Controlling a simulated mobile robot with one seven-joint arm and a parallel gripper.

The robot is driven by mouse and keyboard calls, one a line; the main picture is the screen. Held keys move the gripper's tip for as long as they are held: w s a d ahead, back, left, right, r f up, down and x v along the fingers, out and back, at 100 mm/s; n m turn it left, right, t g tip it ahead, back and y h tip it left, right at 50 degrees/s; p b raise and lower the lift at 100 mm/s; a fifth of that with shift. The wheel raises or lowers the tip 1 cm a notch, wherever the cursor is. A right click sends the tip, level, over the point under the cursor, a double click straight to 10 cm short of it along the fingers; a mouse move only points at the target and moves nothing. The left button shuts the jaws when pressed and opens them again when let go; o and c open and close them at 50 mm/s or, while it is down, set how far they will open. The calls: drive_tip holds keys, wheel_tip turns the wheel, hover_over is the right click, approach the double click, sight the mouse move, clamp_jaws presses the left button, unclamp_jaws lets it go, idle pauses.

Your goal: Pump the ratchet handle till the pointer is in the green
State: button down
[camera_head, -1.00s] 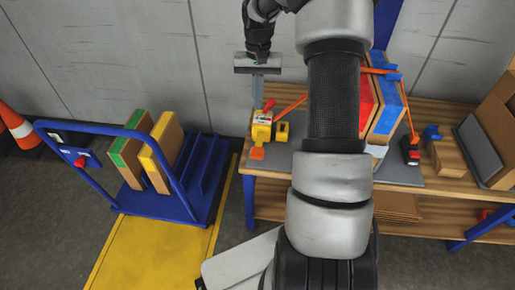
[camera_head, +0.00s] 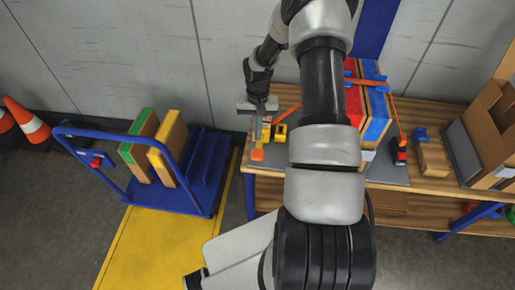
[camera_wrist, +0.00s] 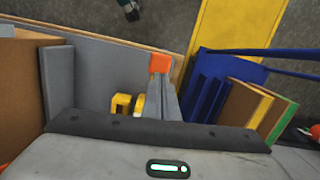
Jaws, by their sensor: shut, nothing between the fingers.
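The yellow ratchet (camera_head: 265,142) sits at the left end of the workbench, mostly hidden behind my gripper in the head view. Its orange handle end (camera_head: 257,155) sticks out toward the front edge; an orange end also shows in the wrist view (camera_wrist: 160,62), just past my fingertips. An orange strap (camera_head: 288,112) runs from the ratchet toward the boxes. My gripper (camera_head: 259,136) is shut and empty, fingers pointing down, over or beside the ratchet; I cannot tell whether they touch. The gauge, its pointer and green zone cannot be made out now.
Strapped red and blue boxes (camera_head: 377,105) stand farther right on the bench (camera_head: 425,185). A blue cart (camera_head: 202,190) with boards stands left of the bench. Orange cones (camera_head: 28,122) are at far left.

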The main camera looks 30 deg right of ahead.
sight(258, 153)
drive_tip(key=shift+f, duration=0.2)
drive_tip(key=shift+s+a+f+b, duration=0.15)
drive_tip(key=shift+f+b, duration=0.85)
drive_tip(key=shift+f, duration=0.65)
drive_tip(key=shift+s+f+b, duration=0.15)
drive_tip(key=shift+f+b, duration=0.8)
drive_tip(key=shift+f, duration=0.7)
drive_tip(key=shift+f, duration=0.1)
